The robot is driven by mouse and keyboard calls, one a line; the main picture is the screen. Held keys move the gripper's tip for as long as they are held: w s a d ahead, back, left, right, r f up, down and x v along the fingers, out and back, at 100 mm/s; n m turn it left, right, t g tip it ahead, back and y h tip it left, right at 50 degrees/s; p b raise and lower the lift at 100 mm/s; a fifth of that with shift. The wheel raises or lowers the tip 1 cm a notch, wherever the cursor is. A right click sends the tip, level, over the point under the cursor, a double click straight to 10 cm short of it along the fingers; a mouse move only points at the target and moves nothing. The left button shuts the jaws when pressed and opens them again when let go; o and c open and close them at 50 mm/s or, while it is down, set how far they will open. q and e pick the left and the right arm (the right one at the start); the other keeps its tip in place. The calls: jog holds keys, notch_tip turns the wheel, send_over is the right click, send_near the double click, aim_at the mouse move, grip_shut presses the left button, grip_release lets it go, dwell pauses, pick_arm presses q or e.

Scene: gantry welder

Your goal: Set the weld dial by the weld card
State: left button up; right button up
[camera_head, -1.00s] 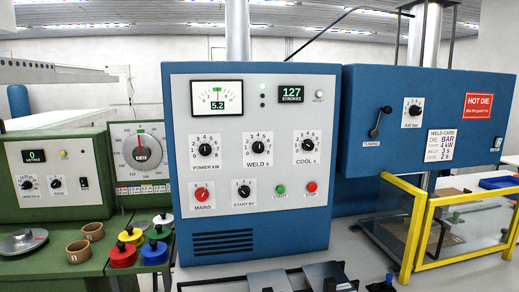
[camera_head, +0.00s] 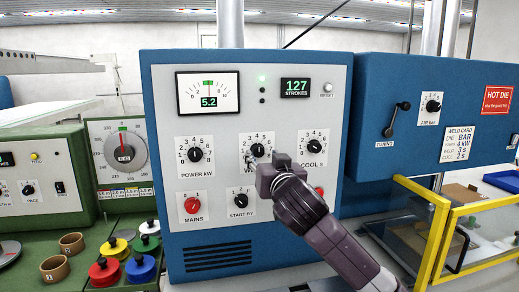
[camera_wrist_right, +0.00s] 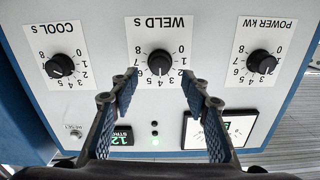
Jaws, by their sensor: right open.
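The WELD s dial (camera_head: 257,150) is a black knob on a white scale plate, in the middle of the blue cabinet's pale panel. The weld card (camera_head: 457,143) on the right cabinet reads POWER 4 kW, WELD 3 s, COOL 2 s.
The POWER dial (camera_head: 195,154) and COOL dial (camera_head: 314,146) flank the WELD dial. Below are the MAINS switch (camera_head: 192,205) and START BY dial (camera_head: 240,200). A yellow-framed guard (camera_head: 432,232) stands at the right. Coloured weights (camera_head: 140,268) stand at the left.

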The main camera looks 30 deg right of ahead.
aim_at(259, 153)
jog(key=x, duration=0.3)
jog(key=shift+w+d+f+p, duration=0.1)
jog(key=shift+w+f+p, duration=0.1)
jog(key=shift+p, duration=0.2)
jog(key=shift+x, duration=0.8)
jog(key=shift+w, duration=0.1)
jog(key=shift+f, duration=0.1)
jog(key=c, duration=0.4)
jog(key=shift+c, duration=1.3)
jog(key=c, duration=0.5)
jog(key=shift+p, duration=0.35)
jog(key=shift+n, duration=0.7)
pick_arm(q)
jog(key=shift+w+d+r+p, duration=0.1)
jog(key=shift+w+r+p, duration=0.3)
jog(key=shift+r, duration=0.35)
jog(key=shift+w+a+r+p, duration=0.1)
jog(key=shift+w+r+p, duration=0.2)
jog(key=shift+r, duration=0.4)
jog(key=shift+w+d+r+p, duration=0.1)
jog(key=shift+w+r+p, duration=0.3)
jog(key=shift+r, duration=0.35)
pick_arm(e)
jog(key=shift+n, duration=2.2)
pick_arm(q)
jog(key=shift+s, duration=0.15)
